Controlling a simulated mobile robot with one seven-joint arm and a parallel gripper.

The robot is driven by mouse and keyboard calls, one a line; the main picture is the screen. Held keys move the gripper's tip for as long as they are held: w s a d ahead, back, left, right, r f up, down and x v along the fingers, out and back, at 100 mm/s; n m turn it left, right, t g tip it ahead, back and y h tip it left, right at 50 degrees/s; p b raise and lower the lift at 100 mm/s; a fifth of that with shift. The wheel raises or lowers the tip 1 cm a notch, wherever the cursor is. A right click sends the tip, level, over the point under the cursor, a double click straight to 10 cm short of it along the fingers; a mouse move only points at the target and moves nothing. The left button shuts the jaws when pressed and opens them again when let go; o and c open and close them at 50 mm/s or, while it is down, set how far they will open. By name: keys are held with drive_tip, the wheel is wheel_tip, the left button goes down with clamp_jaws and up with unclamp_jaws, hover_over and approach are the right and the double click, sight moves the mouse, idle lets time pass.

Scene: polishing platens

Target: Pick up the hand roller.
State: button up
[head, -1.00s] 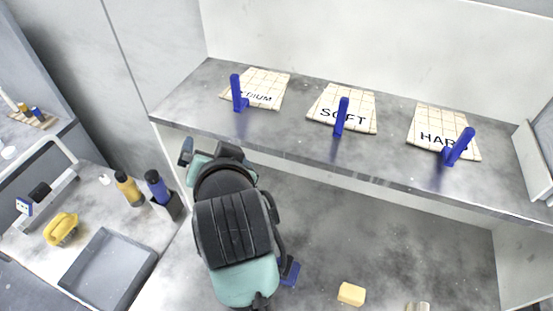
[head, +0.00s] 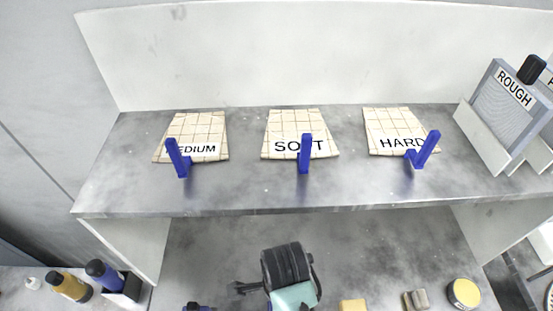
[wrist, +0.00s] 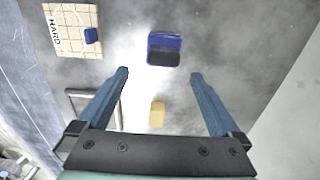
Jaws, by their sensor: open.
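In the wrist view a blue piece with a dark front part (wrist: 164,49) lies on the grey surface. It looks like the hand roller, though its shape is not fully clear. My gripper (wrist: 159,73) is open and empty, with its two blue fingers spread apart. The blue piece shows just beyond the fingertips, roughly centred between them and apart from both. In the head view a blue bit (head: 195,308) is cut off at the bottom edge, left of my arm; I cannot tell if it is the same piece. My fingertips are not clear there.
A tan block (wrist: 157,115) shows between the fingers. Pads marked MEDIUM (head: 190,130), SOFT (head: 291,125) and HARD (head: 385,120) lie on the shelf (head: 240,192), with blue uprights at their fronts. A ROUGH plate (head: 497,108) stands at the right. Bottles stand lower left.

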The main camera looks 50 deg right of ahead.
drive_tip(key=f, duration=0.4)
drive_tip(key=shift+w+f, duration=0.3)
drive_tip(key=shift+w, duration=0.05)
drive_tip(key=shift+s+d+f+p, duration=0.1)
drive_tip(key=shift+s+f+p, duration=0.15)
drive_tip(key=shift+f+p, duration=0.25)
drive_tip(key=shift+w+d+f+p, duration=0.15)
drive_tip(key=shift+f+p, duration=0.2)
drive_tip(key=shift+f, duration=1.7)
clamp_jaws()
